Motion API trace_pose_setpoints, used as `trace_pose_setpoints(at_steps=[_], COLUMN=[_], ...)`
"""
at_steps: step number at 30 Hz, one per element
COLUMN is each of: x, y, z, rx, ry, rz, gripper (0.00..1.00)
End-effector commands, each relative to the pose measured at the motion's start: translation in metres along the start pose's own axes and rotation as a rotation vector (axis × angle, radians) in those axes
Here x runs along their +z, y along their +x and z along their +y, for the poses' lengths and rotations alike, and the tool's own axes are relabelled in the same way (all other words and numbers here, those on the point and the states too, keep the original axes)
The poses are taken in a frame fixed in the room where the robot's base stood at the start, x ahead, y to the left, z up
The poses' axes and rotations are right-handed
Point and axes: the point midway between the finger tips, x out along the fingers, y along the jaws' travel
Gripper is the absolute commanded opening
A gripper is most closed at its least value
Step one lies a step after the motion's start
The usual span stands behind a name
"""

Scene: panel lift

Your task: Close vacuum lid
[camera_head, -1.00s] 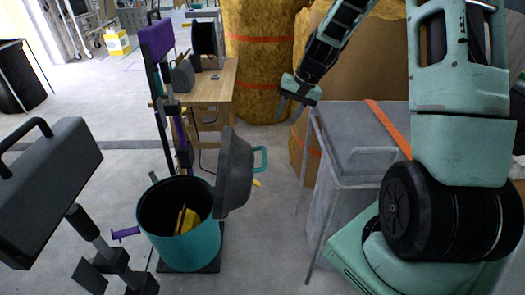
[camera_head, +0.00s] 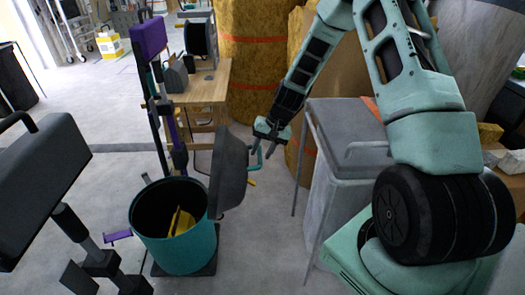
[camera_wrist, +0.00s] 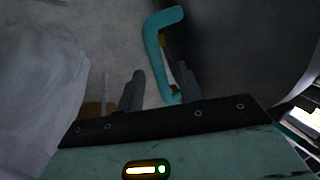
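The vacuum is a teal drum (camera_head: 178,248) in the head view, with its mouth open and something yellow inside. Its dark grey lid (camera_head: 230,172) stands tipped up at the drum's right rim. A teal handle (camera_head: 256,158) sticks out from the lid's right side; it also shows in the wrist view (camera_wrist: 153,42). My gripper (camera_head: 263,150) is at the handle, pointing down. In the wrist view my gripper (camera_wrist: 159,68) has its fingers apart, with the handle's lower end showing between them, close to the right finger. Whether they touch cannot be told.
A grey cabinet (camera_head: 345,120) with metal rails stands right of the vacuum, below my arm. A wooden table (camera_head: 205,88) and tall yellow wrapped rolls (camera_head: 258,60) stand behind. A dark machine with a handle (camera_head: 40,175) is at the left. Grey floor shows between lid and cabinet.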

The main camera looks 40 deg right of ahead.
Motion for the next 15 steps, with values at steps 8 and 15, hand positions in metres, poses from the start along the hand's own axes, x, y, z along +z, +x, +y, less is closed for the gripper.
trace_pose_setpoints(at_steps=[8,15], x=[-0.0001,-0.0001], y=[0.0000,-0.0003], z=[-0.0002,-0.0005], rx=[0.000,0.000], ry=[-0.001,-0.001], rz=[0.000,0.000], gripper=[0.19,0.00])
